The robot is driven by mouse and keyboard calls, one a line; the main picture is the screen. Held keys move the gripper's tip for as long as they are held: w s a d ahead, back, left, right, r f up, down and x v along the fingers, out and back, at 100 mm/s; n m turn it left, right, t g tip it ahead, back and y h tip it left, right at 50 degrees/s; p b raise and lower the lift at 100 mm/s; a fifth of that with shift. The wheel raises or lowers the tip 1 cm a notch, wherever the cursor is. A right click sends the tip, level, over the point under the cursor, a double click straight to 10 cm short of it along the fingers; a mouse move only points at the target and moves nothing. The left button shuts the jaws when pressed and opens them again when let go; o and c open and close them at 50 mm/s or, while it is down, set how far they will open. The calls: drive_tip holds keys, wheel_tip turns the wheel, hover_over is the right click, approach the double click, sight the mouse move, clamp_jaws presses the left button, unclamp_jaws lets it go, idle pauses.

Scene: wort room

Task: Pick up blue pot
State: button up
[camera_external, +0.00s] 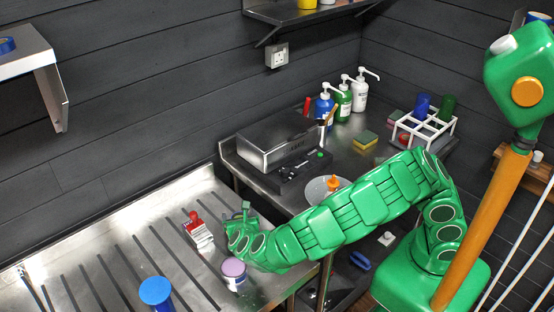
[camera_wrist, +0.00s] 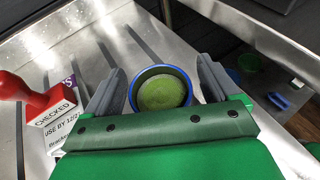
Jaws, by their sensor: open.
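The blue pot (camera_wrist: 135,92) is in the wrist view, a round container with a blue rim and a dull green surface inside it. It stands upright on the steel drainboard between the two grey fingers of my gripper (camera_wrist: 162,90). The fingers are open, one on each side of the pot; whether they touch it is hard to tell. In the external view my gripper (camera_external: 243,226) is low over the drainboard's right end, and I cannot make out the pot there, seemingly hidden by the gripper.
A red stamp (camera_wrist: 38,97) stands left of the pot by a printed label box (camera_wrist: 62,130). A purple-topped jar (camera_external: 233,271) is close below my gripper. A blue-topped object (camera_external: 156,291) stands farther left on the ribbed drainboard (camera_external: 110,245).

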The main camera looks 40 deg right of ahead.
drive_tip(key=shift+w+d+f, duration=0.15)
drive_tip(key=shift+w+d, duration=0.05)
drive_tip(key=shift+w, duration=0.15)
drive_tip(key=shift+c, duration=0.2)
drive_tip(key=c, duration=1.1)
